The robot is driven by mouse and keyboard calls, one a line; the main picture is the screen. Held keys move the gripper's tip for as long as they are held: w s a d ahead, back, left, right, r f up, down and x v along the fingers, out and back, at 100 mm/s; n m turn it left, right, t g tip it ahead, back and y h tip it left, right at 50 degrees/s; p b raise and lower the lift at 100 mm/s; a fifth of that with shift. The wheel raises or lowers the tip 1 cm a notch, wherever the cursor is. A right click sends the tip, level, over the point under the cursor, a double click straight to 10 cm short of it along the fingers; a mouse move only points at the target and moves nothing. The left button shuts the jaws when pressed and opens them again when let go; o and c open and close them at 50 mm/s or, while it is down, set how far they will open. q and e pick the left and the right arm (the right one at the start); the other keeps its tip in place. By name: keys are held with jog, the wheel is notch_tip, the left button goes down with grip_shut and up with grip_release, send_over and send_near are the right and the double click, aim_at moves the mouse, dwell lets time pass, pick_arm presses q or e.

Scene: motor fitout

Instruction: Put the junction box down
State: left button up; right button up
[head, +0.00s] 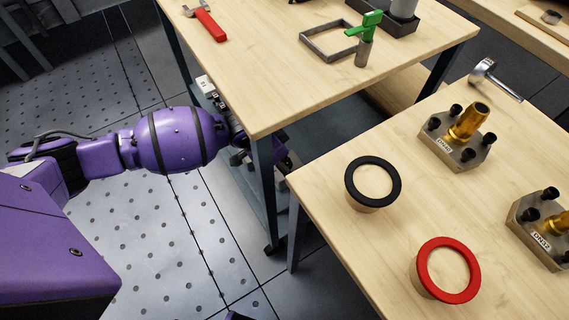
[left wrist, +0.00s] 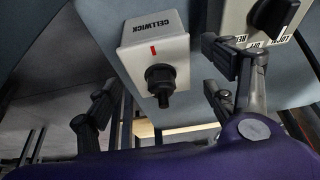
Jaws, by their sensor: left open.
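The junction box, a white box marked CELLWICK (left wrist: 158,45) with a red mark and a black cable gland, is in the left wrist view. It rests against a blue-grey surface. My left gripper (left wrist: 160,97) is open, its dark fingers on either side of the box's near end, with gaps visible. In the head view the left gripper (head: 240,152) is low beside the rear table's edge and partly hidden by it. A pale box (head: 206,86) shows there at the table's side; I cannot tell which box it is. My right gripper is not in view.
A second pale box with a black knob (left wrist: 276,16) is close by the right finger. The rear table (head: 285,75) overhangs a blue-grey lower shelf (head: 335,125). The front table holds a black ring (head: 371,162), a red ring (head: 475,290) and metal fixtures (head: 461,150).

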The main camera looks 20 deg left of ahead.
pick_arm(q)
jog(key=v, duration=0.3)
jog(key=shift+p, duration=0.35)
jog(key=shift+s+a+r, duration=0.1)
jog(key=shift+r, duration=0.15)
jog(key=shift+s+r, duration=0.1)
jog(key=shift+r, duration=0.05)
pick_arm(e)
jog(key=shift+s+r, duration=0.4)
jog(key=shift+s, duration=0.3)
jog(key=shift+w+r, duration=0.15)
